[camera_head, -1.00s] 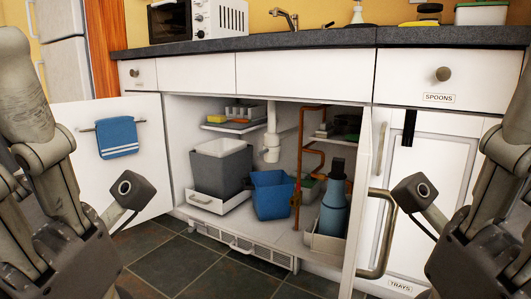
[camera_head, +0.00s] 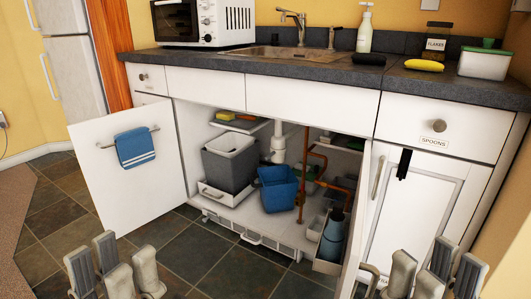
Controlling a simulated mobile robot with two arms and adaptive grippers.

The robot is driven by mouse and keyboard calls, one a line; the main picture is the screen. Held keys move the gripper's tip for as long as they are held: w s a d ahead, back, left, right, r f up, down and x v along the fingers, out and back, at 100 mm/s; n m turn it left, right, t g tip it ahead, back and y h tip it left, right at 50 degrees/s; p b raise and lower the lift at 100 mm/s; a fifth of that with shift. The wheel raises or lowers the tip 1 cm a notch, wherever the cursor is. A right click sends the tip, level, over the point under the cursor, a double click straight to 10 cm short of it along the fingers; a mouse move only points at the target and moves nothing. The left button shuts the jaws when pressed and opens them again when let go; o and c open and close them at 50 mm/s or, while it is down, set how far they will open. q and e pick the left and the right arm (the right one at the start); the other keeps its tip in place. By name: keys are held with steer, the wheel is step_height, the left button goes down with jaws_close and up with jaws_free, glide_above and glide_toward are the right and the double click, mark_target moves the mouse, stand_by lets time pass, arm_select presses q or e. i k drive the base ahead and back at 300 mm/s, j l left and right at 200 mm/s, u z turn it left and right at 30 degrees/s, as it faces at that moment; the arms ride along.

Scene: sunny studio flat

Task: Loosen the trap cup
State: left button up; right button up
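The white trap cup (camera_head: 278,153) hangs on the white drain pipe (camera_head: 281,131) under the sink, inside the open cabinet. It is partly hidden behind the blue bucket (camera_head: 277,190), so I cannot see how its lower end sits. My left gripper (camera_head: 112,269) is at the bottom left, in front of the open left door, with its fingers apart and empty. My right gripper (camera_head: 434,272) is at the bottom right, in front of the right-hand cabinets, with its fingers apart and empty. Both are well away from the trap cup.
A grey bin (camera_head: 229,168) stands left of the bucket, and a blue bottle (camera_head: 332,237) stands right of it. Copper pipes (camera_head: 305,165) run beside the trap. The left door (camera_head: 128,185) and right door (camera_head: 371,205) stand open. The tiled floor in front is clear.

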mark_target(277, 156)
steer(key=i+j, duration=0.15)
steer(key=j, duration=0.2)
steer(key=i+j, duration=0.15)
steer(key=j, duration=0.2)
steer(key=i+j, duration=0.15)
steer(key=j, duration=0.2)
steer(key=i+j, duration=0.1)
steer(key=j, duration=0.3)
steer(key=i+j, duration=0.15)
steer(key=j, duration=0.2)
steer(key=i, duration=1.3)
steer(key=j+u, duration=0.05)
steer(key=j, duration=0.05)
